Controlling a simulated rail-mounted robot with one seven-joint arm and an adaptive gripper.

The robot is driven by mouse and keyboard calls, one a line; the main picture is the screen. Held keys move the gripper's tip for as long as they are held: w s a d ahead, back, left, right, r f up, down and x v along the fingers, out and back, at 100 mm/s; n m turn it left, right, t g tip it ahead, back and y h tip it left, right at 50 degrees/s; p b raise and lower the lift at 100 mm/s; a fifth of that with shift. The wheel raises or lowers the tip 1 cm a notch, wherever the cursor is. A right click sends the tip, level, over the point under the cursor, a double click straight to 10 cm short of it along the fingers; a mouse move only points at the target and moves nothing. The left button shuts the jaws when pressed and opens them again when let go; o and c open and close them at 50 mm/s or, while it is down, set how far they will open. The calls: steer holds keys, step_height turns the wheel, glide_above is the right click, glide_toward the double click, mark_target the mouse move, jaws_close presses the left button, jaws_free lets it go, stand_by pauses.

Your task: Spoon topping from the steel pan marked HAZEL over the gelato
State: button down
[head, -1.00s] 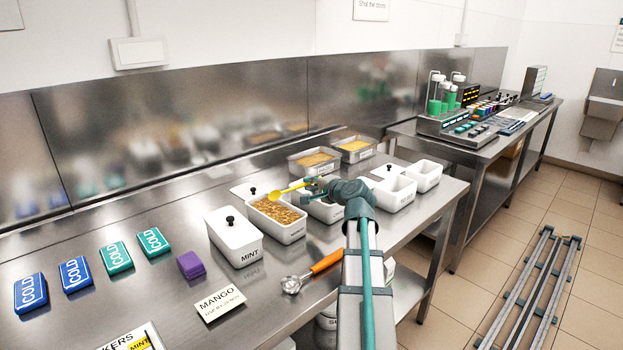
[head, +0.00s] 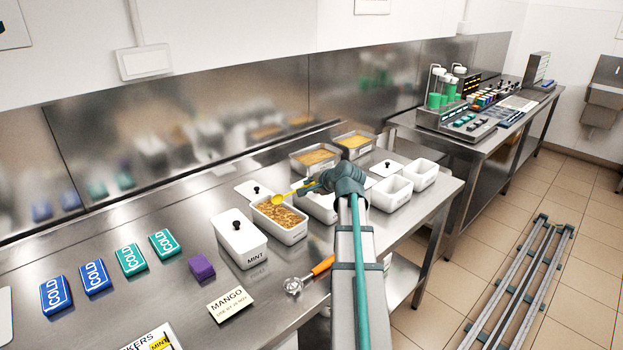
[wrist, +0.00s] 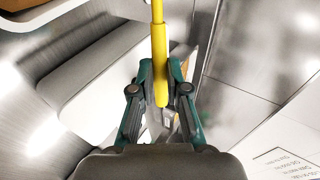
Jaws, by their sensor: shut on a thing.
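My gripper (head: 314,187) is shut on the yellow handle of a spoon (wrist: 159,45). In the head view the yellow spoon (head: 280,199) points left, with its bowl over a white tub (head: 290,235). The tub is filled with brown, chunky bits (head: 277,214); I cannot tell whether gelato lies under them. Whether the spoon touches the bits or carries anything is too small to tell. Two steel pans with tan contents, a nearer one (head: 314,170) and a farther one (head: 355,153), stand at the back. Their labels are unreadable here, so I cannot tell which is HAZEL.
A lidded white tub marked MINT (head: 240,246) stands left of the filled tub. White tubs (head: 396,198) stand to the right, partly behind my arm. A scoop with an orange handle (head: 322,265), a MANGO card (head: 230,304) and COLD packs (head: 131,260) lie in front and left.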

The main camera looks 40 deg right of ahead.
steer(key=shift+w+r+g+p, duration=0.3)
steer(key=shift+g+p, duration=0.55)
steer(key=shift+p, duration=0.8)
steer(key=shift+w+r+g+p, duration=0.25)
steer(key=shift+g+p, duration=0.65)
steer(key=shift+p, duration=0.7)
steer(key=shift+w+r+g+p, duration=0.25)
steer(key=shift+g+p, duration=0.6)
steer(key=shift+p, duration=0.8)
steer(key=g+p, duration=0.1)
steer(key=p, duration=0.1)
steer(key=g+p, duration=0.1)
steer(key=p, duration=0.1)
steer(key=shift+w+r+n+p, duration=0.2)
steer(key=shift+w+n+p, duration=0.1)
steer(key=shift+w, duration=0.05)
steer(key=shift+w+r+g+p, duration=0.2)
steer(key=shift+r+g+p, duration=0.35)
steer(key=shift+g+p, duration=0.55)
steer(key=shift+w+r+g+p, duration=0.2)
steer(key=shift+r+g+p, duration=0.45)
steer(key=shift+p, duration=0.65)
steer(key=shift+f, duration=0.2)
